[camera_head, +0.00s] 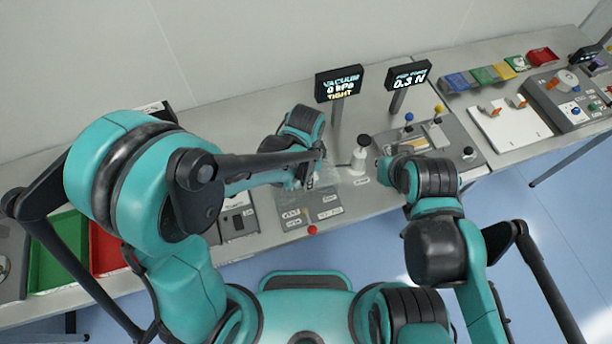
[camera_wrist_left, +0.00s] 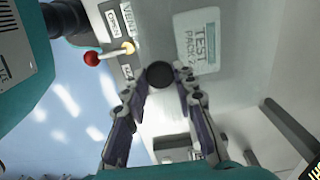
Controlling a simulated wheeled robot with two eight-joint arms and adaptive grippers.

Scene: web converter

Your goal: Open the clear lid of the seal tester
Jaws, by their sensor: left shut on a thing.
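The seal tester (camera_head: 312,212) is a grey unit with white labels on the bench, in front of the screen (camera_head: 339,84) reading "VACUUM 0 kPa TIGHT". Its clear lid (camera_head: 350,180) shows faintly beside my left gripper (camera_head: 310,178), which hides part of it. In the left wrist view my left gripper (camera_wrist_left: 163,90) is shut on a dark round knob (camera_wrist_left: 160,73). A "TEST PACK" label (camera_wrist_left: 197,48) lies beyond it. I cannot tell whether the lid is raised. My right gripper (camera_head: 396,170) is at the peel tester's near left; its fingers are hidden.
A red-tipped lever (camera_wrist_left: 92,58) sits beside the vent label; its red ball (camera_head: 313,230) is at the tester's front. A white black-topped part (camera_head: 359,158) stands right of the lid. Green (camera_head: 62,240) and red (camera_head: 105,246) trays lie left. The peel tester (camera_head: 455,140) is right.

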